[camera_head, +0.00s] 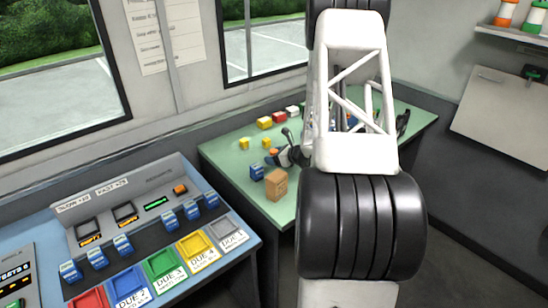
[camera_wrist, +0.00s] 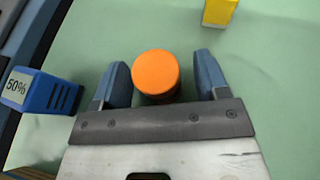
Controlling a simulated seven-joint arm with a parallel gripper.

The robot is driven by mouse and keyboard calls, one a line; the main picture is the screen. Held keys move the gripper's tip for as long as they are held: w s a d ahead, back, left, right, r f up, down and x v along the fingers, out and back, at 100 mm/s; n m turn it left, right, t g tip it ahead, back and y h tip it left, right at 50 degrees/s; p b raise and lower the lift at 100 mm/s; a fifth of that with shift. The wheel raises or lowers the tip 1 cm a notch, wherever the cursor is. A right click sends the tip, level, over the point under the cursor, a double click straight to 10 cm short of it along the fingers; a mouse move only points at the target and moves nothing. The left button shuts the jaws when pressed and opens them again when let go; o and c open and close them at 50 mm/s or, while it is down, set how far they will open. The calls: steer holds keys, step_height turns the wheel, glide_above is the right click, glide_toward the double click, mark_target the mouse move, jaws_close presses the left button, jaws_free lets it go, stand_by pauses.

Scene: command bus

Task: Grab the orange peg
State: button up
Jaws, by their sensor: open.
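The orange peg (camera_wrist: 156,74) shows in the wrist view as a round orange top between the two blue-grey fingers of my gripper (camera_wrist: 161,78). My gripper is open, with a finger on each side of the peg. The peg is closer to the left finger, and a wider gap shows on the right. I cannot tell whether the left finger touches it. In the head view my gripper (camera_head: 284,156) is low over the green table, and a small orange bit of the peg (camera_head: 273,151) shows beside it. The peg's lower part is hidden.
A blue block marked 50% (camera_wrist: 40,92) is left of my gripper. A brown box (camera_head: 276,184) stands near the green table's (camera_head: 228,158) front edge. A yellow block (camera_wrist: 219,11) lies beyond the fingers. Several coloured blocks line the back. A control console (camera_head: 150,240) is at left.

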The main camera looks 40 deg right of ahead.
mark_target(274, 151)
steer(key=shift+c, duration=0.3)
steer(key=c, duration=1)
steer(key=shift+o, duration=0.2)
steer(key=shift+r, duration=0.1)
steer(key=shift+r, duration=4.95)
